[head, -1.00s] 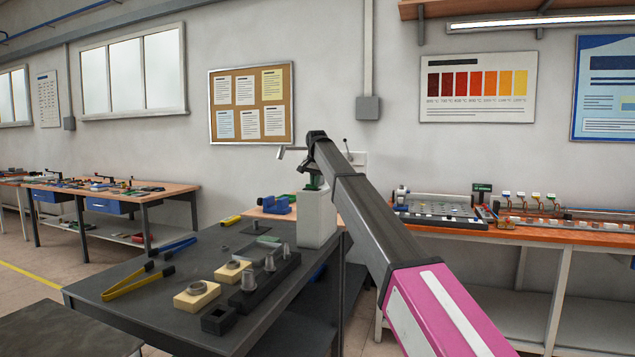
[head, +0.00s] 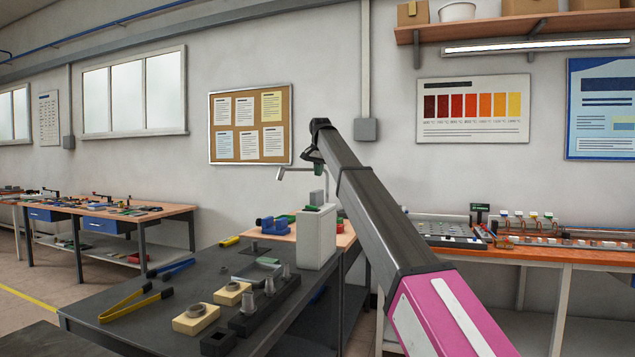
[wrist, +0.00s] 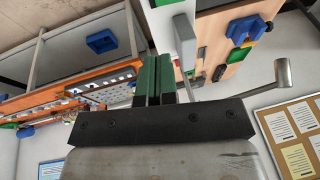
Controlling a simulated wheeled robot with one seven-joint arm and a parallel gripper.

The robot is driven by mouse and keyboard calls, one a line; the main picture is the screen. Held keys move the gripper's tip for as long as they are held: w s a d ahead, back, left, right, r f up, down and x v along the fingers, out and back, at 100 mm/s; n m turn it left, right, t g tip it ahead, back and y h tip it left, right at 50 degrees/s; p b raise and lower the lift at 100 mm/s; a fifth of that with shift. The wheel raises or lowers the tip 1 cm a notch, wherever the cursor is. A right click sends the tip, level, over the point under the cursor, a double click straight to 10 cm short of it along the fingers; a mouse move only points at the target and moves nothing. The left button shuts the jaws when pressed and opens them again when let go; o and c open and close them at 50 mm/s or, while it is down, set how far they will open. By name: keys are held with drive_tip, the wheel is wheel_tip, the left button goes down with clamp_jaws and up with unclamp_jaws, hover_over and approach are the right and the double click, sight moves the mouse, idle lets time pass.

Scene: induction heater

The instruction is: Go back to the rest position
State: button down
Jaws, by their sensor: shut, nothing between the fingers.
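My gripper (head: 319,169), with green fingers, hangs at the end of my dark arm above the white box-shaped unit (head: 316,240) on the dark workbench. There is a clear gap between the fingertips and the box's top. The fingers also show in the wrist view (wrist: 154,80), side by side and shut with nothing seen between them. A bent metal rod (head: 293,169) appears just left of and behind the fingers; its round end shows at right in the wrist view (wrist: 282,75). Whether it touches the gripper cannot be told.
The dark bench (head: 185,290) bears yellow tongs (head: 135,303), blue-handled tongs (head: 172,268), cream blocks (head: 196,319) and a black holder with metal pieces (head: 265,307). An orange-topped bench (head: 560,256) stands at right.

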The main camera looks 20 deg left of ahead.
drive_tip(key=s+d+f+g, duration=0.1)
drive_tip(key=s+d+f, duration=0.2)
drive_tip(key=d+f, duration=0.95)
drive_tip(key=s+d+f+h, duration=0.1)
drive_tip(key=s+d+f, duration=0.2)
drive_tip(key=d+f, duration=0.95)
drive_tip(key=s+d+f+g, duration=0.1)
drive_tip(key=s+d+f, duration=0.35)
drive_tip(key=f, duration=1.55)
drive_tip(key=s+d+f, duration=1.1)
drive_tip(key=s+f, duration=0.1)
drive_tip(key=s, duration=0.2)
drive_tip(key=s+d+f+n+g, duration=0.1)
drive_tip(key=s+d+f, duration=1)
drive_tip(key=s, duration=0.4)
drive_tip(key=shift+f+g, duration=0.3)
drive_tip(key=shift+f, duration=0.1)
drive_tip(key=shift+d, duration=0.15)
